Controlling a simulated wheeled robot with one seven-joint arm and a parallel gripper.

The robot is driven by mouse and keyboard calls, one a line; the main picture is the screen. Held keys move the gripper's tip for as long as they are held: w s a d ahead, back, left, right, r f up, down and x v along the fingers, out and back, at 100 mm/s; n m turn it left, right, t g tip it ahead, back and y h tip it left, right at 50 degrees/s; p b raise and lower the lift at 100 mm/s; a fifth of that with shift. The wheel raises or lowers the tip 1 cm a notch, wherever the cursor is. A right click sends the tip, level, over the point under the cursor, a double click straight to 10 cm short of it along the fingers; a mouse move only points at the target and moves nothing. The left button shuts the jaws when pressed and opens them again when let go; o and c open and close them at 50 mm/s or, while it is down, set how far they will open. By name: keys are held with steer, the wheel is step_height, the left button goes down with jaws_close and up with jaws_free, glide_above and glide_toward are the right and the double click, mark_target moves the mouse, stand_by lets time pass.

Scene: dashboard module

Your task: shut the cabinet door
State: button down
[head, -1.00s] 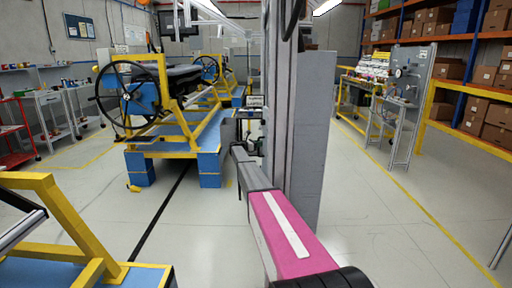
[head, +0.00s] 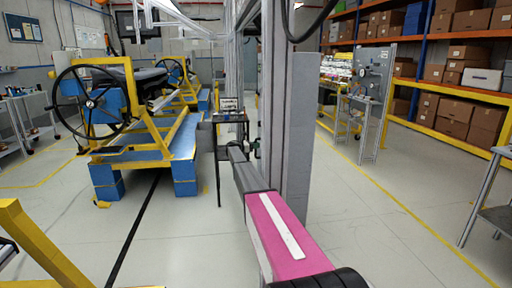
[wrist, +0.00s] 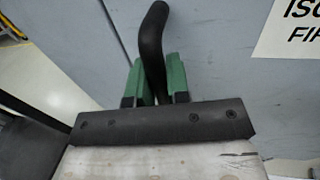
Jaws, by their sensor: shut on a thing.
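In the wrist view, a grey-blue panel (wrist: 215,60) fills the upper right, with a white sign (wrist: 290,32) partly cut off at its edge. I take it to be the cabinet door. A black curved handle (wrist: 152,38) stands out from it. My gripper (wrist: 157,78) has its green fingers on either side of the handle, shut on it. In the head view, a tall grey upright panel (head: 298,130) stands just beyond my pink arm link; I cannot tell whether it is the door. The gripper and handle are not clear there.
A blue and yellow stand (head: 150,160) with a black handwheel (head: 88,100) is on the left. Shelves with boxes (head: 470,110) line the right. A grey bench (head: 497,215) is at the right edge. The floor (head: 370,220) right of my arm is clear.

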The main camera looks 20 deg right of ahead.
steer(key=shift+d, duration=0.3)
steer(key=c, duration=1.1)
jaws_free()
steer(key=shift+d, duration=0.1)
steer(key=a, duration=1.1)
steer(key=shift+s, duration=0.2)
